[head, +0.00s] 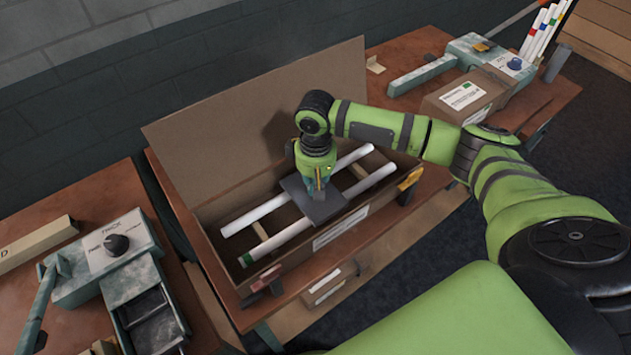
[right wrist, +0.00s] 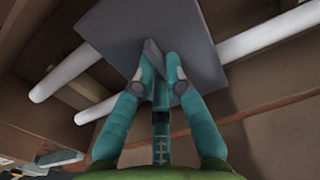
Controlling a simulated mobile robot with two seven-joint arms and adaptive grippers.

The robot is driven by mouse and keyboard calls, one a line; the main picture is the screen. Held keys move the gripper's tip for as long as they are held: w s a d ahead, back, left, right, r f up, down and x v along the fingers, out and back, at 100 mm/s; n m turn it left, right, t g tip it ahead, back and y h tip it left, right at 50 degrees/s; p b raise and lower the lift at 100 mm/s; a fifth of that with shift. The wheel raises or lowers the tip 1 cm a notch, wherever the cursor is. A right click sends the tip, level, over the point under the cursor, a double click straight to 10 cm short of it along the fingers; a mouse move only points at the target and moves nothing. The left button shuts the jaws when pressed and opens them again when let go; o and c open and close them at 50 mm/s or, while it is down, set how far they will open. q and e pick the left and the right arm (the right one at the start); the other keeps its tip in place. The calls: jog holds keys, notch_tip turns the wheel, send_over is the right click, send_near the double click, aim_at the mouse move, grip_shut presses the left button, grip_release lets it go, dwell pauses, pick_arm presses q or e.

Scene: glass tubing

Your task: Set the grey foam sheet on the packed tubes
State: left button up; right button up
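The grey foam sheet (head: 322,207) is a dark flat square over the two white tubes in the long open cardboard box (head: 215,215). It also shows in the right wrist view (right wrist: 120,25). My right gripper (head: 317,187) is above it, with its teal fingertips (right wrist: 160,85) closed together on a raised grey tab of the sheet. The far tube (head: 253,215) and the near tube (head: 280,241) run lengthwise on cross supports, partly hidden by the sheet. I cannot tell whether the sheet touches the tubes. My left gripper is not in view.
The box's tall lid (head: 250,105) stands open behind. Orange clamps (head: 409,181) and red clamps (head: 265,280) are at the box's front corners. A bench with a grey-green device (head: 110,250) is at left. A smaller carton (head: 465,95) and upright tubes (head: 540,35) are at right.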

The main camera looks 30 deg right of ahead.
jog(key=o, duration=0.4)
jog(key=shift+r, duration=0.1)
jog(key=shift+r+b, duration=1.4)
jog(key=shift+r, duration=4.7)
